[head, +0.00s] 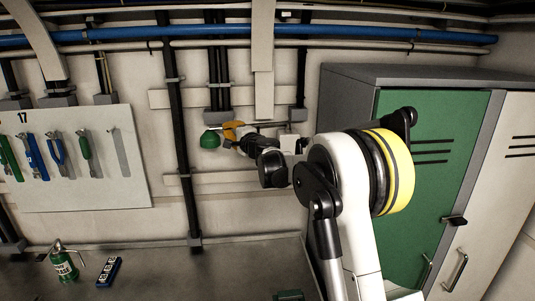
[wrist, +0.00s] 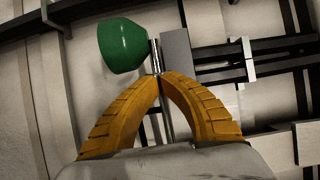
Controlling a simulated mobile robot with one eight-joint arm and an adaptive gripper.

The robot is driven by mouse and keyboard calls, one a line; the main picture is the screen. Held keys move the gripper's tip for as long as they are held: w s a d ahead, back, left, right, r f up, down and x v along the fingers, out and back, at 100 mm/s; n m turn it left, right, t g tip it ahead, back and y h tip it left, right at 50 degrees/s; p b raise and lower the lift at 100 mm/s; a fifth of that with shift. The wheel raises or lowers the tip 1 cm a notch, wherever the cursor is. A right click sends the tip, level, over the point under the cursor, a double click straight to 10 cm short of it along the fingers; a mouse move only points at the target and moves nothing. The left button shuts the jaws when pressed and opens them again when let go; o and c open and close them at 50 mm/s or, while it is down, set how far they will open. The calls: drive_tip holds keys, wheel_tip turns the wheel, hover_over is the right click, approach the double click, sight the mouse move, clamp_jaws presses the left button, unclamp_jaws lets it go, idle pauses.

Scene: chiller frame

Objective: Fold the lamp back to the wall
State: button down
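The wall lamp has a green shade (head: 210,139), which shows large at the upper left in the wrist view (wrist: 121,46). A thin arm (head: 264,124) runs from near the shade rightward toward a small pale mount by the locker. My gripper (head: 233,131) is at the shade end of this arm, just right of the shade. In the wrist view my orange fingertips (wrist: 160,75) come together at the thin metal stem beside the shade. They look closed on it. My wrist hides part of the lamp arm and mount in the head view.
A green-doored locker (head: 425,170) stands close on the right. Dark vertical conduits (head: 178,130) run down the wall behind the lamp. A tool board (head: 75,160) hangs at left. A green extinguisher (head: 63,265) and a blue case (head: 109,271) rest on the surface below.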

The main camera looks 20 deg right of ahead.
drive_tip(key=s+a+b, duration=0.1)
drive_tip(key=s+a, duration=0.2)
drive_tip(key=s, duration=0.8)
drive_tip(key=shift+s+a, duration=0.2)
drive_tip(key=shift+s, duration=0.1)
drive_tip(key=s+a+f+n+g+y+b, duration=0.1)
drive_tip(key=s+a+f+n+g+b, duration=0.2)
drive_tip(key=s+f, duration=0.35)
drive_tip(key=s+a+f+n+g+b, duration=0.1)
drive_tip(key=s+a+f+n+b, duration=0.25)
drive_tip(key=s+f+b, duration=0.35)
drive_tip(key=s+a+f+n+g+y+b, duration=0.1)
drive_tip(key=s+a+f+n+g+b, duration=0.2)
drive_tip(key=s, duration=0.5)
drive_tip(key=s+d+f+n+g+h+b, duration=0.1)
drive_tip(key=s+f+b, duration=0.4)
drive_tip(key=s+f, duration=0.5)
drive_tip(key=s+d+f+n+g+h+b, duration=0.2)
drive_tip(key=s+d+f+n+h+b, duration=0.2)
drive_tip(key=s+f, duration=0.7)
wheel_tip(320, 180, down, 2)
drive_tip(key=d+n+b, duration=0.1)
drive_tip(key=d, duration=0.1)
drive_tip(key=shift+s+d+f+g, duration=0.2)
drive_tip(key=shift+s+d+g, duration=0.1)
